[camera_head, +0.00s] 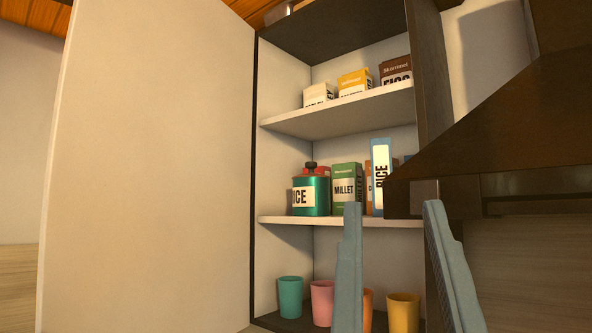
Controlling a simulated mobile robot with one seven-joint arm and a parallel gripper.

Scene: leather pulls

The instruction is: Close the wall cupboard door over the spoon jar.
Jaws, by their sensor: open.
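The wall cupboard door (150,170) is a large pale panel on the left. It stands wide open, joined to the dark edge of the cupboard (425,110) along its right side. The cupboard's interior and shelves are exposed. My gripper (393,206) is at the lower right, in front of the cupboard, with its two blue-grey fingers spread apart and nothing between them. It is well to the right of the door and apart from it. I cannot make out a spoon jar. My fingers cover part of the lower shelves.
A dark brown hood (500,135) juts in at the right. A green lidded jar (316,196) and boxes, one marked millet (345,187), stand on the middle shelf. Several cups, including a teal one (290,296), stand at the bottom. More cartons (354,82) stand above.

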